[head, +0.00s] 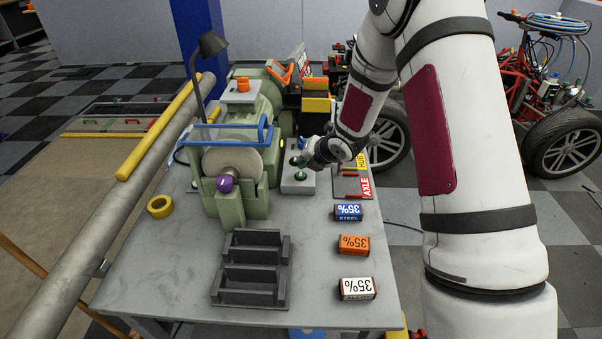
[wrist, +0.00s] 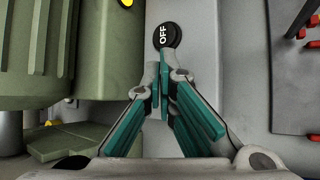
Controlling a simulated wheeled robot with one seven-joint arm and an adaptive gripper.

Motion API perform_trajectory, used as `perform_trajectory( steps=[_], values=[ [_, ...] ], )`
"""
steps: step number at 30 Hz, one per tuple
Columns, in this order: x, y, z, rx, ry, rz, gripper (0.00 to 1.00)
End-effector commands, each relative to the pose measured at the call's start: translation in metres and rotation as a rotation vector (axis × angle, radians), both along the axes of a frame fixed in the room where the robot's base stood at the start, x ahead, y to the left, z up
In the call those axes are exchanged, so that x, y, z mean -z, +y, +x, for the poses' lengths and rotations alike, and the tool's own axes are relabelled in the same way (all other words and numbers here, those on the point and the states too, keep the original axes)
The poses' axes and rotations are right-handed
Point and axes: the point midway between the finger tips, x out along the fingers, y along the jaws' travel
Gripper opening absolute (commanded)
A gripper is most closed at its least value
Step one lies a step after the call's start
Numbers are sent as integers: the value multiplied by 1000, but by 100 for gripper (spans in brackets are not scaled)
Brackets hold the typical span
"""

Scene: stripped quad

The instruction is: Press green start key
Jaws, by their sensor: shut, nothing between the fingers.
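The green start key (head: 301,176) is on the near part of a light grey control box (head: 298,187), beside the green grinding machine (head: 238,198). My gripper (head: 300,161) is shut and empty, low over the box, just beyond the green key in the head view. In the wrist view my closed fingertips (wrist: 164,72) point at the black OFF button (wrist: 167,38), which lies just past them. The green key does not show in the wrist view. I cannot tell whether the fingertips touch the box.
A black two-slot holder (head: 250,292) stands at the table's front. Blue, orange and white labelled blocks (head: 353,245) line the right side. A red-marked rack (head: 352,186) is right of the box. A yellow tape roll (head: 160,206) lies at left. A lamp (head: 210,45) rises behind.

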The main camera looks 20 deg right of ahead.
Motion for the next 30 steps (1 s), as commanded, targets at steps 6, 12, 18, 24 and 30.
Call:
perform_trajectory(
  steps=[6, 12, 18, 24, 30],
  values=[
    [-23, 0, -1, -1, -2, 0, 0],
    [-39, 0, -1, -1, -1, 1, 0],
    [-45, 0, 0, 1, 1, -1, 0],
    [-44, 0, 0, 1, 1, -1, 0],
    [-44, 0, 0, 1, 1, -1, 0]
  ],
)
